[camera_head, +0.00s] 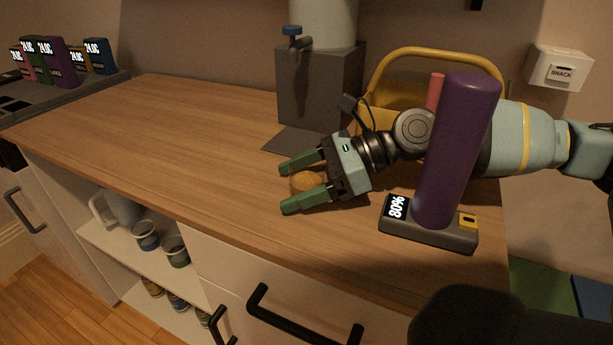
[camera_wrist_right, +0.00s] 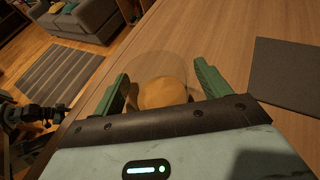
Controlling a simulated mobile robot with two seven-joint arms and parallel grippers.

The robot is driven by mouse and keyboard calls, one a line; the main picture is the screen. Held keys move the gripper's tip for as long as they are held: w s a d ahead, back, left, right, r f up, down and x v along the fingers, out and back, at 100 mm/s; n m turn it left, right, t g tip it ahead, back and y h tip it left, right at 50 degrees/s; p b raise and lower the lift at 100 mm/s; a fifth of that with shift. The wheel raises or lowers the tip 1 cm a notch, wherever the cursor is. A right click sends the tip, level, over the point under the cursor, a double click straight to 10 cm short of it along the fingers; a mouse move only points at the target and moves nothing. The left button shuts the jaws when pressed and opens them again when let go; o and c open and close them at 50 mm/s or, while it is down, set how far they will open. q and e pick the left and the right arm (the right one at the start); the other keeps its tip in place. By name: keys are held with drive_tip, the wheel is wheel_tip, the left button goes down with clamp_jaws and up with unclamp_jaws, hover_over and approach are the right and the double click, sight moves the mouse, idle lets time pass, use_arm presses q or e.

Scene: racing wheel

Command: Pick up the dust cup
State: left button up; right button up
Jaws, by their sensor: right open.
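The dust cup appears to be the clear rounded vessel with a tan-orange mass (camera_wrist_right: 163,93) in the right wrist view. In the head view, its tan part (camera_head: 305,182) shows on the wooden counter, partly hidden by a finger. My right gripper (camera_head: 304,184) is open, with its green fingers one on each side of the cup. In the wrist view, the right gripper (camera_wrist_right: 158,88) also has the cup between its fingers; contact is not clear. My left gripper is not in view.
A purple cylinder on a grey base (camera_head: 432,236) marked 80% stands right of the gripper. A grey dispenser (camera_head: 315,95) and yellow-handled container (camera_head: 395,85) stand behind. The wooden counter (camera_head: 180,130) is clear to the left. Shelves with mugs (camera_head: 145,235) lie below.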

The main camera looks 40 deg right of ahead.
drive_tip(key=c, duration=1.2)
